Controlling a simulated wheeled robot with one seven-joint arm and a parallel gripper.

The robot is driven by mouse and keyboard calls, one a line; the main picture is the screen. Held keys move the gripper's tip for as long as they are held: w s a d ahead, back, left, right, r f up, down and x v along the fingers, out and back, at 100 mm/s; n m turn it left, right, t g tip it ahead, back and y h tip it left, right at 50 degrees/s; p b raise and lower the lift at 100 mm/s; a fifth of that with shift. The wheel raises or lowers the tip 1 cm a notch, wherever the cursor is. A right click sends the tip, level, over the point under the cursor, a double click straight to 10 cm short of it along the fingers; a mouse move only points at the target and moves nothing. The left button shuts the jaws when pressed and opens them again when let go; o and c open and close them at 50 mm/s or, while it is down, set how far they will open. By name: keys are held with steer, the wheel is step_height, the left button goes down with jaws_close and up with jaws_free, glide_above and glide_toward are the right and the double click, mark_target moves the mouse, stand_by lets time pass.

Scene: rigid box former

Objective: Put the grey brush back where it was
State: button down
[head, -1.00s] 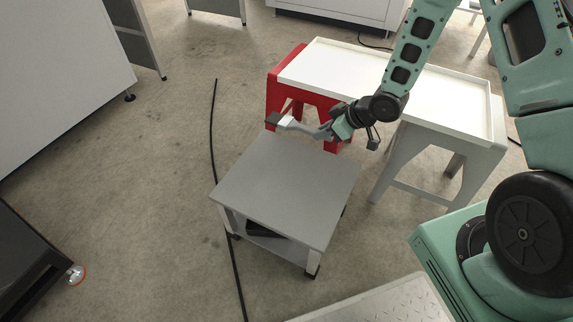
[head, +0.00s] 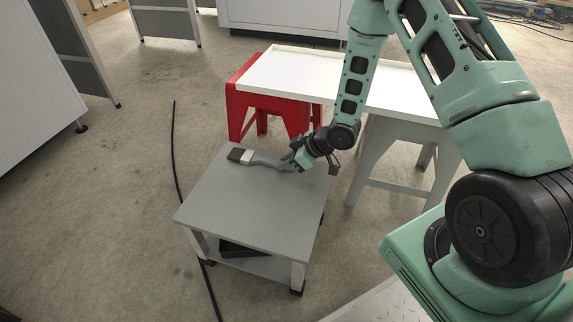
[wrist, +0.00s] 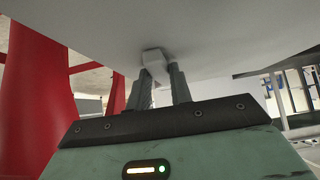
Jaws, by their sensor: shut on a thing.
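The grey brush (head: 268,162) has a dark bristle end, a pale band and a grey handle. My gripper (head: 294,160) is shut on its handle, at the far edge of the small grey cart (head: 250,205). The brush lies roughly level over the cart's far part, bristles pointing left. I cannot tell whether it touches the top. In the wrist view my gripper (wrist: 162,85) has its two fingers around the pale grey handle end (wrist: 154,60); the rest of the brush is hidden there.
Behind the cart stands a long white-topped table (head: 300,75) on a red trestle (head: 245,105) and a grey one. A dark item (head: 238,249) lies on the cart's lower shelf. A black cable (head: 174,150) runs along the floor at left. Most of the cart top is bare.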

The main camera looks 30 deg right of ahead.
steer(key=shift+r, duration=0.1)
steer(key=shift+f, duration=0.2)
steer(key=c, duration=1.3)
jaws_free()
steer(key=shift+o, duration=0.2)
